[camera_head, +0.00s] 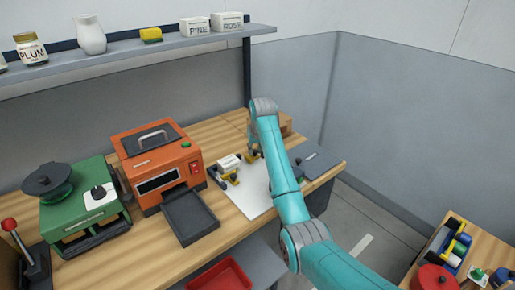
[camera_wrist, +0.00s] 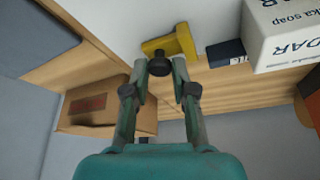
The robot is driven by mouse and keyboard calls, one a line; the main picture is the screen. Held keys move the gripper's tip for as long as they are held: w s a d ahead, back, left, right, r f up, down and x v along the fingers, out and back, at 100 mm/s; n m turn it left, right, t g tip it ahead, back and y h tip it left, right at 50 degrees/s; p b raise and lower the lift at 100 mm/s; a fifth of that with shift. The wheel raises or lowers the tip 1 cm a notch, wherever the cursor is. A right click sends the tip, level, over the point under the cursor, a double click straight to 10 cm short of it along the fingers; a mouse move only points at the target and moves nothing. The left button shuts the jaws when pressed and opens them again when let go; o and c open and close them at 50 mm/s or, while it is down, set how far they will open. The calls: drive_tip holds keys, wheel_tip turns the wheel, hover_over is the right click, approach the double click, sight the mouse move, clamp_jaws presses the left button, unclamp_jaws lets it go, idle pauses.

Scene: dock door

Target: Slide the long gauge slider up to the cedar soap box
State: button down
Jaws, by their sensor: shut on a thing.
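The cedar soap box (camera_wrist: 290,35) is white with dark lettering, at the upper right of the wrist view. In the head view, a small white box (camera_head: 229,161) stands on the white board, with yellow and dark pieces beside it. The yellow slider (camera_wrist: 184,40) has an angled end and a black knob (camera_wrist: 159,65). My gripper (camera_wrist: 160,68) is shut on the knob; it also shows in the head view (camera_head: 252,156). A dark block (camera_wrist: 228,51) lies between the slider and the box. The slider and the box are apart.
A cardboard box (camera_wrist: 92,113) is near my fingers. A dark grey plate (camera_head: 318,160) lies right of the white board (camera_head: 258,198). An orange machine (camera_head: 157,160) with a dark tray (camera_head: 190,216) and a green scale (camera_head: 85,215) stand to the left.

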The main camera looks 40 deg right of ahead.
sight(248, 156)
drive_tip(key=a, duration=0.3)
drive_tip(key=c, duration=0.9)
unclamp_jaws()
drive_tip(key=shift+c, duration=0.2)
drive_tip(key=v, duration=1.2)
